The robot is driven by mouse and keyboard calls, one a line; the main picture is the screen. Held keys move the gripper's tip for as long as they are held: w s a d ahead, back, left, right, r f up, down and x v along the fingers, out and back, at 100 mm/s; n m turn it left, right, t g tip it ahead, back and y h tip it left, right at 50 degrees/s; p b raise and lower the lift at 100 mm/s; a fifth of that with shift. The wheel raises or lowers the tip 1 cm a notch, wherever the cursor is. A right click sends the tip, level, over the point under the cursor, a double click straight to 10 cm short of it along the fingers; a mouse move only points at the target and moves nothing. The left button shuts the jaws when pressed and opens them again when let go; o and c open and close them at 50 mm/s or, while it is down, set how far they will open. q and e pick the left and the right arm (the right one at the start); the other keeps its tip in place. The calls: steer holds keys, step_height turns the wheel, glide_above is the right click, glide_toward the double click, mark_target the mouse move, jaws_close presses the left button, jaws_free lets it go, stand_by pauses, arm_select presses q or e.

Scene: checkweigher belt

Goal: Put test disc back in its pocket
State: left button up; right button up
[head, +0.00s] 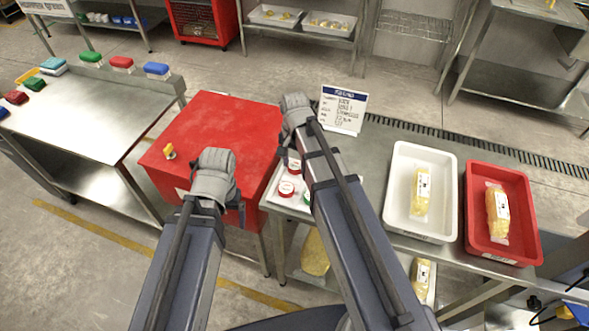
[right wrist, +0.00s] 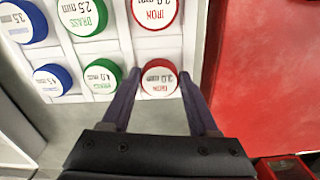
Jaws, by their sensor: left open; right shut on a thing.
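In the right wrist view, my right gripper (right wrist: 157,72) is shut on a red-rimmed disc (right wrist: 159,80) with a white top lettered "3.0 mm". The disc is at the lower right of a white pocketed tray (right wrist: 108,52); I cannot tell whether it touches the tray. In the head view the tray (head: 272,193) lies at the left end of a steel table, partly hidden by my right arm. My right gripper (head: 296,104) shows there from behind, its fingertips hidden. My left gripper (head: 213,162) is open over the red cabinet, apart from the tray.
Other discs, including a red one (right wrist: 154,12), a green one (right wrist: 83,15) and a blue one (right wrist: 52,80), sit in the tray. A red cabinet (head: 215,125) stands beside it. A sign (head: 342,108), white tray (head: 401,225) and red tray (head: 479,245) are on the table.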

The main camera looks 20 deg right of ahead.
mark_target(295, 166)
arm_select(q)
steer(key=shift+f, duration=0.4)
arm_select(e)
steer(key=shift+f, duration=0.35)
steer(key=shift+f, duration=0.15)
arm_select(q)
steer(key=shift+f, duration=0.15)
arm_select(e)
steer(key=o, duration=1.4)
steer(key=shift+c, duration=0.2)
arm_select(q)
step_height(295, 166, up, 12)
steer(key=p, duration=1.2)
steer(key=shift+r, duration=0.2)
arm_select(e)
step_height(295, 166, up, 12)
